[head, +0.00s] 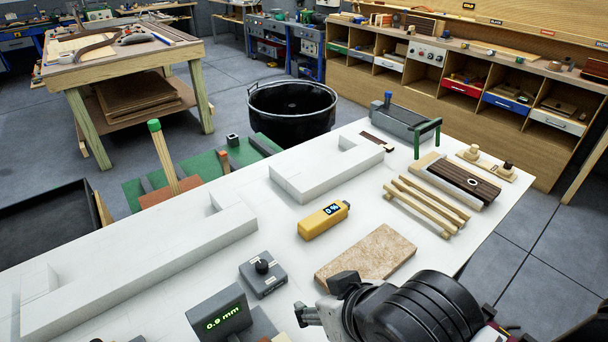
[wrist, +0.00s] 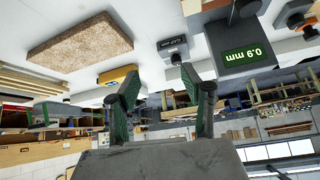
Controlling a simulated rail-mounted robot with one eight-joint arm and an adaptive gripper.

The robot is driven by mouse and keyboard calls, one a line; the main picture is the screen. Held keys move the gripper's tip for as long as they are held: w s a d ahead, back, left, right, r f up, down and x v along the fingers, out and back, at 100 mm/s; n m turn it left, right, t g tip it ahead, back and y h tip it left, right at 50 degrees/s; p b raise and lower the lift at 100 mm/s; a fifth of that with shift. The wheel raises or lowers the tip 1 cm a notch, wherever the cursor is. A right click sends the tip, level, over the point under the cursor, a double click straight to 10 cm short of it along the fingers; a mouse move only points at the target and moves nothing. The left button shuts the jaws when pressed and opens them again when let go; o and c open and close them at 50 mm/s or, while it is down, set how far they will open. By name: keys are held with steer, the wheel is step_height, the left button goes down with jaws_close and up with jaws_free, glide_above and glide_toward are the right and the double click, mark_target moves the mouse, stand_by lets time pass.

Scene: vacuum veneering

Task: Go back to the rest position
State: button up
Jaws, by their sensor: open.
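My gripper (head: 326,304) is above the near right part of the white table (head: 130,258) in the head view. In the wrist view its two fingers (wrist: 162,100) stand apart with nothing between them. No object is held. The wrist picture is upside down, with the tabletop along its top edge. In the head view my arm covers the near right corner of the table.
Near my gripper lie a tan particle board (head: 368,256), a yellow meter (head: 324,220), a grey knob box (head: 264,272) and a display reading 0.9 mm (head: 220,316). Wooden sticks (head: 428,206) and a dark striped panel (head: 458,182) lie farther back. A black tub (head: 292,108) stands beyond the table.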

steer(key=w+d+r+m+h, duration=0.2)
steer(key=w+d, duration=0.1)
steer(key=d, duration=0.5)
steer(key=w+d+r+m+h, duration=0.1)
steer(key=w+d+r+m, duration=0.1)
steer(key=d, duration=0.7)
steer(key=shift+w+r+m+h, duration=0.35)
steer(key=shift+w+m, duration=0.35)
steer(key=shift+w, duration=0.5)
steer(key=shift+d+t, duration=0.1)
steer(key=shift+t, duration=0.2)
stand_by(0.7)
